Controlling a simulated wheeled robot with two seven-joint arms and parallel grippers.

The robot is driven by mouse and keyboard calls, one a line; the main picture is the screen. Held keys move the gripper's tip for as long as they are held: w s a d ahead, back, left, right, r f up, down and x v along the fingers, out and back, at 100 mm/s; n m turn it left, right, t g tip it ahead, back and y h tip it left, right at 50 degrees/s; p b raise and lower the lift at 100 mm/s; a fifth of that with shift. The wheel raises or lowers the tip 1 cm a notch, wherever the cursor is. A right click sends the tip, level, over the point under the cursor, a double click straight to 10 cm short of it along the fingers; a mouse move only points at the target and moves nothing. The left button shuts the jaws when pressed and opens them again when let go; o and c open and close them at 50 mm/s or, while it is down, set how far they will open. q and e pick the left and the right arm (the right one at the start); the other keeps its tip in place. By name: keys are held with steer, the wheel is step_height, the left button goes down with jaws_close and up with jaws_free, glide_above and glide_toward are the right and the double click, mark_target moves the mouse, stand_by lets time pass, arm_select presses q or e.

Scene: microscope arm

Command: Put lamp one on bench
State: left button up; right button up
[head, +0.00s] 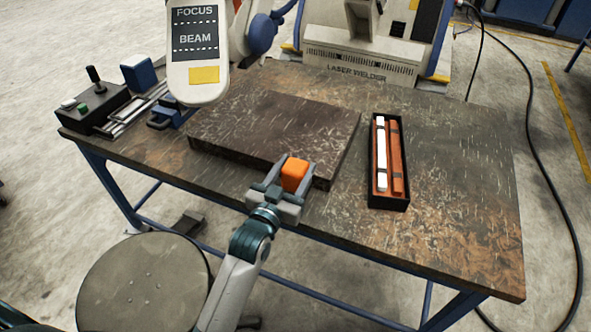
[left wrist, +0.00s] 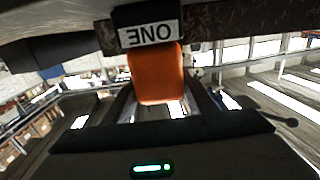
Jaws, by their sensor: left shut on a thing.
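An orange block (head: 294,174) sits between the jaws of my left gripper (head: 284,186), at the front edge of the dark slab on the bench (head: 440,215). In the left wrist view, the orange body (left wrist: 157,75) is between the fingers of my left gripper (left wrist: 157,98), shut on it. A black part with a white label reading ONE (left wrist: 151,36), upside down, adjoins it, so I take it as lamp one. Whether it touches the slab or the bench cannot be told. My right gripper is not in view.
The dark slab (head: 270,125) covers the bench's middle. A black box (head: 388,204) with white and orange bars stands to its right. A control box (head: 95,107) is at left, the laser welder (head: 360,66) behind. A round stool (head: 145,285) stands in front. The bench's right side is clear.

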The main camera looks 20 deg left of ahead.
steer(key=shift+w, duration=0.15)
arm_select(q)
steer(key=o, duration=1.3)
steer(key=shift+f, duration=0.1)
steer(key=shift+o, duration=0.2)
steer(key=shift+s, duration=0.1)
steer(key=shift+s, duration=0.3)
steer(key=s+a+b, duration=0.1)
steer(key=s+b, duration=0.1)
steer(key=s, duration=0.9)
steer(key=shift+a, duration=0.3)
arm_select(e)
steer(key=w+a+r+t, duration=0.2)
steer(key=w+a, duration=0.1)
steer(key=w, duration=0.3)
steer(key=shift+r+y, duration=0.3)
